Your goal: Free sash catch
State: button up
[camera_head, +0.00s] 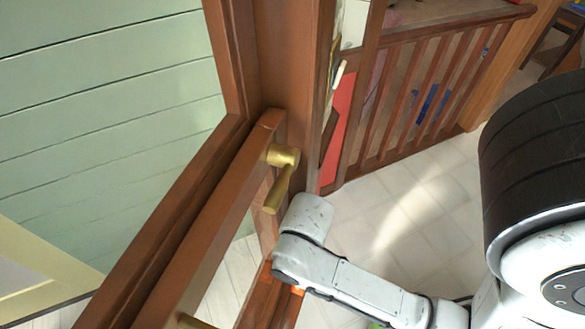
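A brass catch handle (281,176) sits on the upper part of a brown wooden window sash (215,210). Its lever hangs down and slightly left from a round base. A second brass piece (196,322) shows partly at the bottom edge, lower on the same sash. My white arm reaches in from the lower right, and its rounded link lies just below and right of the upper handle's lever in the picture. Whether it touches the sash, I cannot tell. My gripper's fingers do not show.
The brown window frame (282,60) rises behind the sash, with pale green boards (110,95) beyond it. A wooden railing (420,90) and a red panel (339,125) stand behind. The light tiled floor (410,205) is clear between railing and arm.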

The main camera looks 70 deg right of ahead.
aim_at(286, 157)
jog(key=k+j, duration=0.1)
jog(key=j, duration=0.3)
jog(key=k+j, duration=0.1)
jog(key=j, duration=0.25)
jog(key=k+j+u, duration=0.1)
jog(key=j, duration=0.3)
jog(key=k+j, duration=0.1)
jog(key=j, duration=0.25)
